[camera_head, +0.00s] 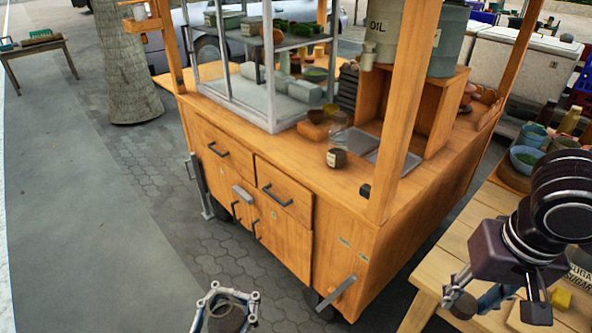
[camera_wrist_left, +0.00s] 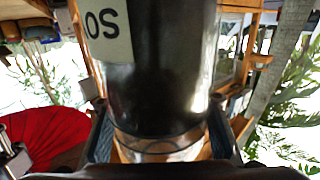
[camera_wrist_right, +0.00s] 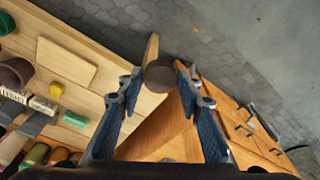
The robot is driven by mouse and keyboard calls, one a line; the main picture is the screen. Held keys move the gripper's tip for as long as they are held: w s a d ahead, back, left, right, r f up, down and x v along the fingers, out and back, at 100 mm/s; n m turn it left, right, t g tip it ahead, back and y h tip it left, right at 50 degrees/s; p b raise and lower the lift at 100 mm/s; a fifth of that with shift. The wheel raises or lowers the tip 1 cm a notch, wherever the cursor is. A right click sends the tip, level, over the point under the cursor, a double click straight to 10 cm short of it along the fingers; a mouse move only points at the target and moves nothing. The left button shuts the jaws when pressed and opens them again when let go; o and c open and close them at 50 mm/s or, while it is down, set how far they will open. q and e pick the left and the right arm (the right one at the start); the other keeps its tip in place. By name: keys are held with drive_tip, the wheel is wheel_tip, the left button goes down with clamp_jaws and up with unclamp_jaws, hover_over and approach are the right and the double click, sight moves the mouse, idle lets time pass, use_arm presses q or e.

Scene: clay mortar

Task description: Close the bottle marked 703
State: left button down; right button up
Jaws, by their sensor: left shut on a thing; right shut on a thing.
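My left gripper (camera_wrist_left: 160,128) is shut around a dark, glossy bottle (camera_wrist_left: 165,60) that fills the middle of the left wrist view. Its pale label (camera_wrist_left: 106,30) shows part of some dark characters; the full number cannot be read. In the head view my left gripper (camera_head: 225,305) is low at the bottom edge, in front of the cart, with a dark round shape between its fingers. My right gripper (camera_wrist_right: 157,80) is shut on a small round brown stopper (camera_wrist_right: 158,77) at its fingertips. The stopper also shows in the head view (camera_head: 463,306), at the right, apart from the bottle.
A wooden cart (camera_head: 335,225) with drawers stands in the middle, bearing a small dark jar (camera_head: 336,158). A light wooden table (camera_head: 450,235) with bowls and jars is at the right, below my right arm. The paved floor (camera_head: 110,240) at the left is clear.

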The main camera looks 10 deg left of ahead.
use_arm(q)
drive_tip(key=shift+r, duration=0.1)
drive_tip(key=w+d+m+g+h, duration=0.2)
drive_tip(key=w+d+m+h, duration=0.1)
drive_tip(key=d, duration=0.4)
drive_tip(key=w+d+m+g+h, duration=0.2)
drive_tip(key=w+d+m+h, duration=0.1)
drive_tip(key=d+m+h, duration=0.2)
drive_tip(key=d+r+h, duration=0.1)
drive_tip(key=d+h, duration=0.1)
drive_tip(key=h, duration=0.1)
drive_tip(key=shift+h, duration=0.3)
drive_tip(key=shift+f, duration=0.1)
use_arm(e)
drive_tip(key=shift+a, duration=0.1)
drive_tip(key=a+r+n, duration=0.3)
drive_tip(key=a+r, duration=0.1)
drive_tip(key=a, duration=0.5)
drive_tip(key=s+a+r+n, duration=0.1)
drive_tip(key=a+r, duration=0.3)
drive_tip(key=a, duration=0.5)
drive_tip(key=s+a+r+n+y, duration=0.1)
drive_tip(key=a+r+n, duration=0.3)
drive_tip(key=a, duration=0.5)
drive_tip(key=shift+s+a+n, duration=0.25)
drive_tip(key=shift+n, duration=0.05)
drive_tip(key=shift+g, duration=0.3)
drive_tip(key=shift+f, duration=1.95)
